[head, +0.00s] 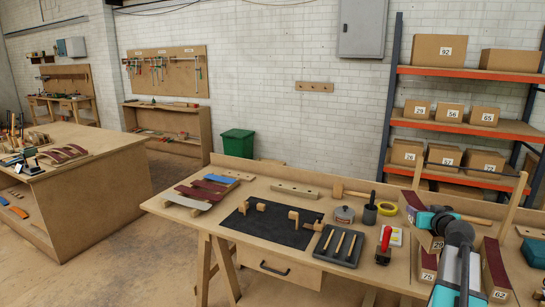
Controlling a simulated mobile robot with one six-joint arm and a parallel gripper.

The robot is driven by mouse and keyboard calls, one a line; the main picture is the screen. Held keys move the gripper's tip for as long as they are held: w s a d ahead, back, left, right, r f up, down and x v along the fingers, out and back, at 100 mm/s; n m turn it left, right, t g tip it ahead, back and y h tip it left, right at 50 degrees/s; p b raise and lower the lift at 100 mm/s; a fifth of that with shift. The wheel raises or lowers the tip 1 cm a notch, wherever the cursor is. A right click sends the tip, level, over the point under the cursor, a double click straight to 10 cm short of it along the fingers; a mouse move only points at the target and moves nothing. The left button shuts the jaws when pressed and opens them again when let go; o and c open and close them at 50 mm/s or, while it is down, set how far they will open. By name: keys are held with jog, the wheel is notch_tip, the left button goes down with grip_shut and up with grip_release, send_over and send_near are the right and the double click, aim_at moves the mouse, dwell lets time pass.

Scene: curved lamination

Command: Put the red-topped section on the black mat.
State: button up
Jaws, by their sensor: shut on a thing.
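The black mat (270,229) lies on the middle of the workbench, with several small wooden blocks on it. At the right, several pale wooden sections have dark red tops: one by the upright post (412,200), one numbered 75 (428,262), and one numbered 62 (496,262). My gripper (434,228) is over this group, well to the right of the mat. It is shut on a section whose pale numbered face (437,243) shows just below it. My wrist hides the fingertips and most of that section, including its top.
A black tray with wooden rods (340,246), a red-handled tool (385,245), a round tin (344,214) and a yellow tape roll (387,208) stand between mat and sections. Upright wooden posts (508,205) rise at the right. Dark red and grey strips (200,192) lie left of the mat.

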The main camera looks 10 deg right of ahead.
jog(key=w+a+f+n+y+b, duration=0.1)
jog(key=w+a, duration=0.3)
jog(key=a, duration=0.3)
jog(key=w+a+n+y+b, duration=0.1)
jog(key=w+a+y, duration=0.1)
jog(key=w+a, duration=0.35)
jog(key=a+f+n+y+b, duration=0.1)
jog(key=a+b, duration=0.3)
jog(key=a, duration=3.4)
jog(key=shift+f+t+b, duration=0.3)
jog(key=shift+f+b, duration=0.05)
jog(key=shift+f, duration=0.2)
jog(key=shift+s+a, duration=0.1)
